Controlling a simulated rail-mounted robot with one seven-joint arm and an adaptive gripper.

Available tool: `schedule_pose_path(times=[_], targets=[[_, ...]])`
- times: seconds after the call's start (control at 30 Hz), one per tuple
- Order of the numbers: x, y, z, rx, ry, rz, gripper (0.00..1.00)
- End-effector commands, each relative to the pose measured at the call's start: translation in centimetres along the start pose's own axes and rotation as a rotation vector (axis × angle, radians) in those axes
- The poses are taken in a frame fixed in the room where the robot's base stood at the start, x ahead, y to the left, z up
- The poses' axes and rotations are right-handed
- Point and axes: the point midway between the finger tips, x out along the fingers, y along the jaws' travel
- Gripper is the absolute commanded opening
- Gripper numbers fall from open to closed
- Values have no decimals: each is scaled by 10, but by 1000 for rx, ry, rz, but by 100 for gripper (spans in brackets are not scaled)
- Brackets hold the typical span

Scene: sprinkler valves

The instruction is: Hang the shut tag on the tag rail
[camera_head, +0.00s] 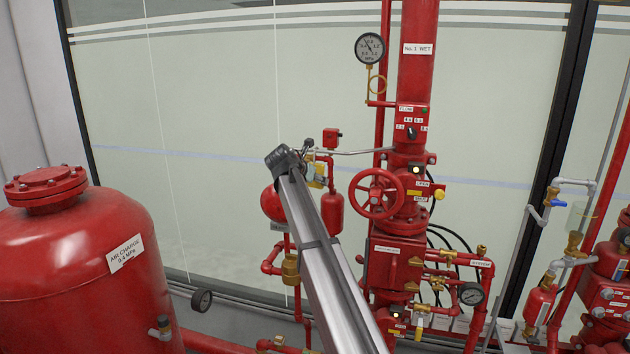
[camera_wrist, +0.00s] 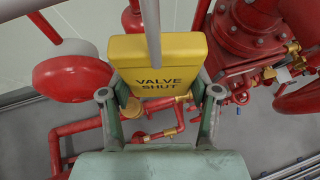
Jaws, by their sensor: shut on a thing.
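The yellow shut tag (camera_wrist: 156,72), marked VALVE SHUT, is held between the two fingers of my gripper (camera_wrist: 160,98) in the wrist view. My gripper is shut on it. A grey bar, which looks like the tag rail (camera_wrist: 150,22), comes down from the top of that view and ends over the tag's upper face. In the head view the thin grey rail (camera_head: 360,152) runs left from the red riser to my gripper (camera_head: 314,160), where a small yellow patch of the tag (camera_head: 320,170) shows. I cannot tell whether the tag hangs on the rail.
The red handwheel (camera_head: 376,194) and riser (camera_head: 416,60) stand right of my gripper. A round red body (camera_wrist: 72,78) is left of the tag in the wrist view. Red pipes lie below. A red tank (camera_head: 80,270) stands at far left.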

Motion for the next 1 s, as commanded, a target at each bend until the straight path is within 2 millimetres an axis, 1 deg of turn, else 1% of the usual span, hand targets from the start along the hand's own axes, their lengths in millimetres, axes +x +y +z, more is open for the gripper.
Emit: schedule_pose_path(times=[0.03, 0.3, 0.33, 0.4, 0.77, 0.87, 1.0], targets=[[0, 0, -4, 0, 5, -1, 28], [1, 0, -6, 0, 7, -1, 28], [1, 0, -6, 0, 7, -1, 68], [1, 0, -6, 0, 7, -1, 91], [0, 0, -4, 0, 3, 0, 91], [-6, 0, -3, 0, 2, 1, 91], [-24, 0, -4, 0, 2, 1, 91]])
